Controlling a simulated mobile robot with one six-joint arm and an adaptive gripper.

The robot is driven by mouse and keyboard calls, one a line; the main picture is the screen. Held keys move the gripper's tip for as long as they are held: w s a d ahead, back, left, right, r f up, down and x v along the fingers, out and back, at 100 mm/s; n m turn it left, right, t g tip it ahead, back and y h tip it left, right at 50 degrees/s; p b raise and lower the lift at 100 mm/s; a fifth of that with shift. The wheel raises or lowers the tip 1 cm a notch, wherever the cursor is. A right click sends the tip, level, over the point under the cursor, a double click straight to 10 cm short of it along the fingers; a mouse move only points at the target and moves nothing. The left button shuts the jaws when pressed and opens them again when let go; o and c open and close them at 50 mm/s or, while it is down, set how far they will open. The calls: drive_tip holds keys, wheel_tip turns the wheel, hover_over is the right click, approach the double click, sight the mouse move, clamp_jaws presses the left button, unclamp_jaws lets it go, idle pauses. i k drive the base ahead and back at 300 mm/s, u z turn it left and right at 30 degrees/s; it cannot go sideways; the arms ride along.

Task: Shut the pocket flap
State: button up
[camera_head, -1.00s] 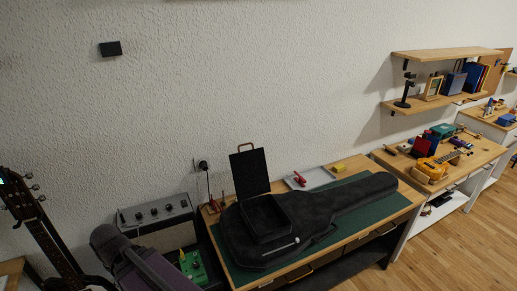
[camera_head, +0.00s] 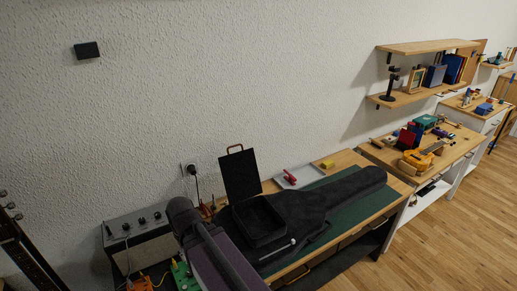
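The pocket flap (camera_head: 240,174) is a dark panel with a tan handle on its top edge. It stands upright, open, at the back edge of the black pocket (camera_head: 259,221). The pocket is an open box on the body of a black guitar gig bag (camera_head: 343,188), which lies on a green mat (camera_head: 349,213). The pocket looks empty from here. My arm shows as dark rounded links at the lower middle, in front of the bag's left end. My gripper is not visible in this view.
A grey tray (camera_head: 301,176) with a red item and a yellow block (camera_head: 328,164) lie behind the bag. An amplifier (camera_head: 140,238) stands left of the table. A second table (camera_head: 455,150) with a small yellow guitar stands right, below wall shelves (camera_head: 425,48).

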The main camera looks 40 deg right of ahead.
sight(240, 171)
drive_tip(key=z, duration=0.85)
drive_tip(key=k, duration=0.95)
drive_tip(key=u, duration=0.05)
drive_tip(key=i, duration=0.8)
